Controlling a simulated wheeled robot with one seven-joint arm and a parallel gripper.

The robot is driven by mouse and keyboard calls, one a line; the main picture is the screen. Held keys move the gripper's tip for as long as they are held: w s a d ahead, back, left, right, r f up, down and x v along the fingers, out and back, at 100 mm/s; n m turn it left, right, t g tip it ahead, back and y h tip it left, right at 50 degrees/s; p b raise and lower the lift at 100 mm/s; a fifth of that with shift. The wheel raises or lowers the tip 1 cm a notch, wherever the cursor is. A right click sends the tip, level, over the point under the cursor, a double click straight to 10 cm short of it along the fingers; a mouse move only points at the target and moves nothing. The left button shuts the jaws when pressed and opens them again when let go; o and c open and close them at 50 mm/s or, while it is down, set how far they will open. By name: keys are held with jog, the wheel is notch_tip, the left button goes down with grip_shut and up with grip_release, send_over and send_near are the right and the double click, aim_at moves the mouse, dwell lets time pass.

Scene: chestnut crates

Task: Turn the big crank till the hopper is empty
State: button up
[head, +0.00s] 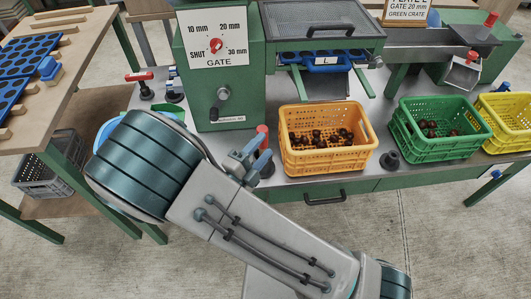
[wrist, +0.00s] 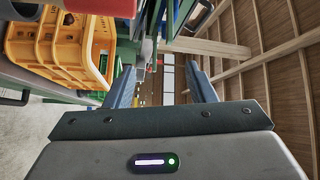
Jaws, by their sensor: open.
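In the head view a green machine housing (head: 255,85) carries a small crank (head: 219,104) with a grey hub and a dark knob, low on its front. I cannot tell if this is the big crank. Above it is a white gate dial (head: 214,38) with a red knob; its exact setting is unclear. No hopper shows clearly. My gripper (head: 264,150) is open and empty, right of and below the small crank and left of the orange crate. In the wrist view its two blue-grey fingers (wrist: 163,88) stand wide apart with nothing between them.
An orange crate (head: 326,167) holds several chestnuts; its wall also shows in the wrist view (wrist: 50,45). A green crate (head: 440,148) with chestnuts and a yellow crate (head: 508,140) stand right. A red knob (head: 262,131) is close beside my gripper. A wooden table (head: 75,75) stands left.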

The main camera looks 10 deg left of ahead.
jog(key=shift+d+r+m+g+h, duration=0.25)
jog(key=shift+d+m+g+h, duration=0.05)
jog(key=shift+d+m, duration=0.2)
jog(key=shift+d+r+m+g+h, duration=0.25)
jog(key=shift+d+m+g+h, duration=0.05)
jog(key=shift+d+m, duration=0.2)
jog(key=shift+a, duration=0.1)
